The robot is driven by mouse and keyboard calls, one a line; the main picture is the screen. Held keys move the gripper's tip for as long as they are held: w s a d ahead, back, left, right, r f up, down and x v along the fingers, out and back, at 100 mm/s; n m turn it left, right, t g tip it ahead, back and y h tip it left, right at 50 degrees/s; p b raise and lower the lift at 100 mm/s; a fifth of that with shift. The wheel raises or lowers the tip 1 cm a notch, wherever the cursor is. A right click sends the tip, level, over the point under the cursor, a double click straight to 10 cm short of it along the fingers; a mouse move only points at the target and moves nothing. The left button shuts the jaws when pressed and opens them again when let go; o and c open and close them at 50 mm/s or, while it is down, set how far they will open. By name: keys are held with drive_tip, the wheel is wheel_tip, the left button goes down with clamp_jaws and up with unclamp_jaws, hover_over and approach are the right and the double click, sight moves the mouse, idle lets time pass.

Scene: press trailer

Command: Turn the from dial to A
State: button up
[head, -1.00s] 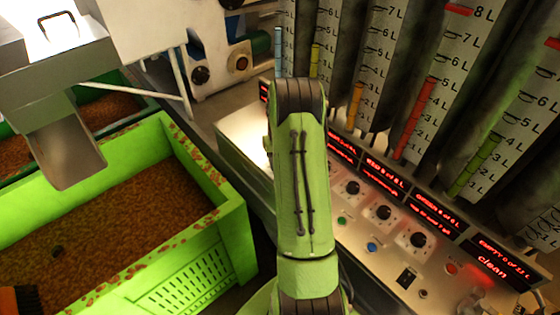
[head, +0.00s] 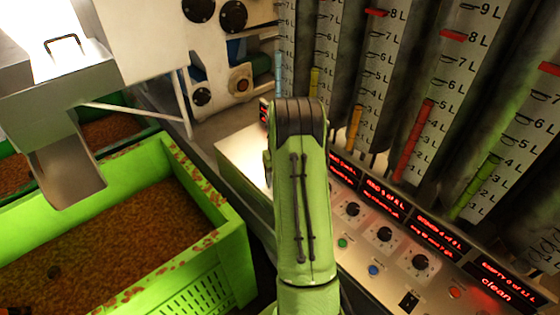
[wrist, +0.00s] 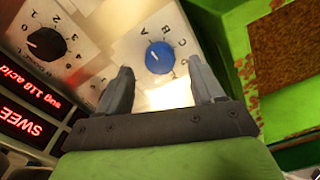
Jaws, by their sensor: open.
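A blue dial (wrist: 158,57) with letters around it, A and B among them, is on the pale panel in the wrist view. I take it as the from dial; I cannot read its name or tell for sure which letter it points to. My gripper (wrist: 163,84) is open, its two dark fingers apart on either side of the dial's lower part in the picture. I cannot tell whether they touch it. In the head view my arm hides the gripper and this dial.
A black numbered dial (wrist: 46,44) sits left of the blue one, above red displays. The head view shows more black knobs (head: 384,234), a blue button (head: 374,270) and tall litre gauges (head: 425,110). A green bin (head: 235,235) of brown grain stands left.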

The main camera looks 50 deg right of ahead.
wheel_tip(320, 180, up, 13)
drive_tip(key=p, duration=0.1)
idle(0.4)
